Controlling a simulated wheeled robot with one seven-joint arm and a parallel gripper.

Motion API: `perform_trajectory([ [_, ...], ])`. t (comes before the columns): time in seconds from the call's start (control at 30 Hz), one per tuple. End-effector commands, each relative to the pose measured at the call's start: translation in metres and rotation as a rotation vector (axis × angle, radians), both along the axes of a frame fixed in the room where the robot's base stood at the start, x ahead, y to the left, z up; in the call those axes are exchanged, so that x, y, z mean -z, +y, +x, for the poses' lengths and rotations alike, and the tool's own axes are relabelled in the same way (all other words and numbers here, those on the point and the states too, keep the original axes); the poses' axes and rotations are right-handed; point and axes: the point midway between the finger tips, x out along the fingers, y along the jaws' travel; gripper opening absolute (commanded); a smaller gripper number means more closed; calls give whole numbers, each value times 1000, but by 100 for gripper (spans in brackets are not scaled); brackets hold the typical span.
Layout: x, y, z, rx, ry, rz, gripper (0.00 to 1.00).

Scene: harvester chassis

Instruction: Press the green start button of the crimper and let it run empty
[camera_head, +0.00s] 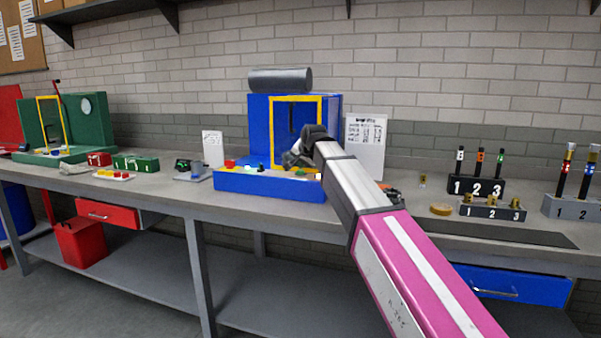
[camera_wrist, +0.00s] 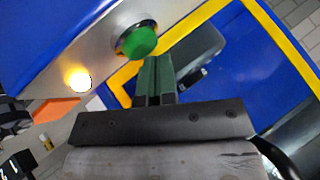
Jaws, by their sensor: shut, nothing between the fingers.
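The crimper (camera_head: 259,118) is a blue machine with a yellow frame around its front opening and a grey cylinder on top. It stands on the bench against the wall, with a low blue front box (camera_head: 265,185). In the wrist view, the green button (camera_wrist: 138,41) sits in a dark ring on a grey panel (camera_wrist: 98,55). My gripper (camera_head: 292,158) is in front of the crimper, over the front box. Its dark green fingers (camera_wrist: 155,66) are together and empty, their tips right beside the button. I cannot tell whether they touch it.
A lit yellowish lamp (camera_wrist: 77,80) is on the same panel. A white notice (camera_head: 365,134) stands right of the crimper. Numbered racks (camera_head: 477,185) stand farther right, and a green machine (camera_head: 88,124) at the far left.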

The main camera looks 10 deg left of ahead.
Motion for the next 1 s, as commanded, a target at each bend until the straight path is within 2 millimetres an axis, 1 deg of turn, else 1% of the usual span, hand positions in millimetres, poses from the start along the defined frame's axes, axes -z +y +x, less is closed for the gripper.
perform_trajectory([
  [0.2,-11,0,0,0,-1,1,0],
  [0.63,-15,0,0,0,-1,1,0],
  [0.77,-23,0,1,1,-2,1,0],
  [1.0,-44,0,1,0,-2,1,0],
])
